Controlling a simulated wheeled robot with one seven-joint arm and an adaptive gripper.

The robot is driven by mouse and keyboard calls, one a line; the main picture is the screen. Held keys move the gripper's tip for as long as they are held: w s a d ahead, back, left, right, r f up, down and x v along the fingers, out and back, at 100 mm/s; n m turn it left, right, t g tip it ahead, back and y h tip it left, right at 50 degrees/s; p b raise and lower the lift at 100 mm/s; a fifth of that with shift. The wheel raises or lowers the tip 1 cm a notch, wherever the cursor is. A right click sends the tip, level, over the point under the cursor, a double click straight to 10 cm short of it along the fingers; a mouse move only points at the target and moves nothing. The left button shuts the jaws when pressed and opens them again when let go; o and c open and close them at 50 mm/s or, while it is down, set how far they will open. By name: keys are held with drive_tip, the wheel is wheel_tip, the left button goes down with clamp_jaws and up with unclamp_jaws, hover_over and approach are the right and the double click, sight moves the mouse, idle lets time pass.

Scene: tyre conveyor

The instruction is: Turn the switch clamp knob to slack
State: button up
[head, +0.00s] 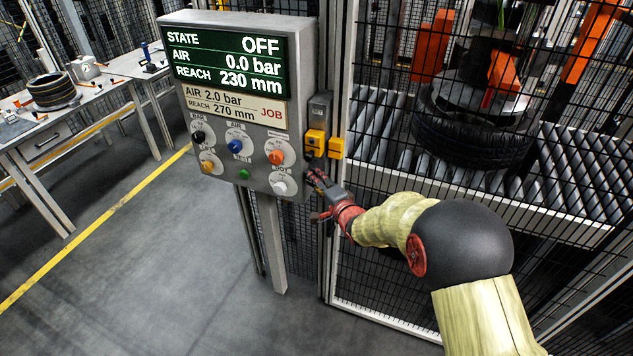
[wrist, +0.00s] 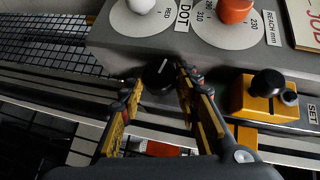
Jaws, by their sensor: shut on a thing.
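A round black knob (wrist: 159,72) with a white mark sits at the panel's edge in the wrist view. My gripper (wrist: 160,84) has its two fingers on either side of this knob and is shut on it. In the head view my gripper (head: 318,181) is at the lower right edge of the grey control panel (head: 300,100), and the knob is hidden behind it. I cannot read a slack mark by the knob. The panel's screen (head: 226,62) shows state OFF, air 0.0 bar and reach 230 mm.
An orange knob (head: 276,156) and a white knob (head: 279,187) are close by on the panel face. A yellow switch block (head: 316,139) is just above my gripper. Mesh fence stands to the right, with a tyre (head: 470,135) on rollers behind it. Floor at left is clear.

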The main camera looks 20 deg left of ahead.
drive_tip(key=shift+f, duration=0.1)
drive_tip(key=o, duration=1.1)
drive_tip(key=shift+o, duration=0.3)
drive_tip(key=v, duration=1.2)
